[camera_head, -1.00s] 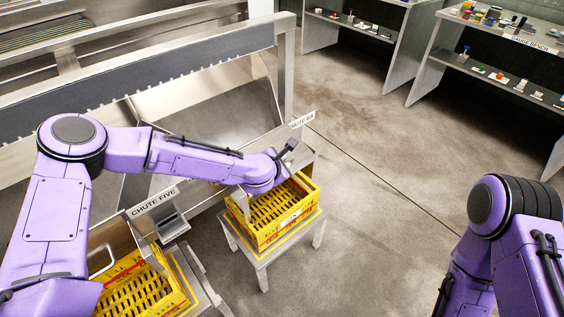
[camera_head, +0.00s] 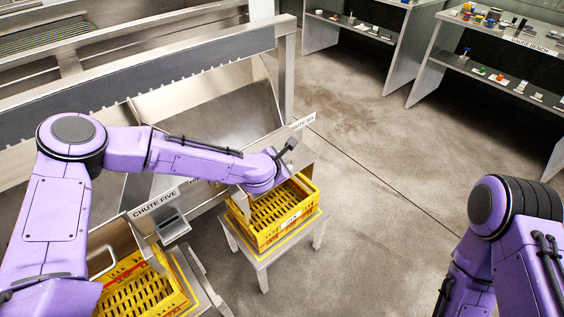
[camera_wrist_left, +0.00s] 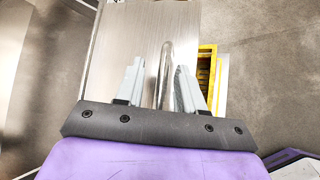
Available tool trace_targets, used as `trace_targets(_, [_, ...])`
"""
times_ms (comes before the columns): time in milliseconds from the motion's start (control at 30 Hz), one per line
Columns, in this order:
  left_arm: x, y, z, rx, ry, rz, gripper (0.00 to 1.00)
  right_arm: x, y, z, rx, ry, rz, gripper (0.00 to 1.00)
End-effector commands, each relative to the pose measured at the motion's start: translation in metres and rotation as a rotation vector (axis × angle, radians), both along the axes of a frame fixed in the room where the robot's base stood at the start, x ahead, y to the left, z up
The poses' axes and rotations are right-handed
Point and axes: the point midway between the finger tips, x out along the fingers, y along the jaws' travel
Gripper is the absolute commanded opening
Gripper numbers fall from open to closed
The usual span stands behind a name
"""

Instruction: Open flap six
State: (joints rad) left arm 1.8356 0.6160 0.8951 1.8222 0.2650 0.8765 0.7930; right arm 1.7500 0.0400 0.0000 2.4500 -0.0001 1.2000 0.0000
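Flap six shows as a brushed metal plate (camera_wrist_left: 125,35) in the left wrist view, with a rounded bar handle (camera_wrist_left: 165,75) standing along it. My left gripper (camera_wrist_left: 158,85) is open, with one grey finger on each side of the handle. A gap shows on both sides, narrower at the right finger.
A yellow crate (camera_head: 262,238) stands on a small metal stand (camera_head: 265,262) below chute six. Another yellow crate (camera_head: 140,300) stands below the chute five sign (camera_head: 153,202). Shelving benches (camera_head: 425,65) stand at the back right. The floor between is clear.

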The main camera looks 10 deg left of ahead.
Motion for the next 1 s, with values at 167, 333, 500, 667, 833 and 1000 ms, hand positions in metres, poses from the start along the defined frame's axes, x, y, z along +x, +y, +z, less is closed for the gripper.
trace_targets(167, [-0.014, 0.003, 0.012, -0.001, -0.001, -0.001, 0.38, 0.0, 0.0, 0.0, 0.0, 0.0, 0.0, 0.58])
trace_targets(333, [-0.046, 0.009, 0.038, -0.002, -0.002, -0.001, 0.38, 0.0, 0.0, 0.001, 0.0, 0.0, 0.0, 0.58])
trace_targets(500, [-0.072, 0.015, 0.057, -0.001, -0.001, 0.001, 0.38, 0.0, 0.0, 0.002, 0.0, 0.0, 0.0, 0.58])
trace_targets(667, [-0.082, 0.017, 0.064, -0.001, 0.0, 0.002, 0.38, 0.0, 0.0, 0.003, 0.0, 0.0, 0.0, 0.58])
trace_targets(833, [-0.082, 0.017, 0.064, 0.0, 0.0, 0.002, 0.38, 0.0, 0.0, 0.003, 0.0, 0.0, 0.0, 0.58])
trace_targets(1000, [-0.082, 0.017, 0.064, 0.0, 0.0, 0.002, 0.38, 0.0, 0.0, 0.002, 0.0, 0.0, 0.0, 0.58])
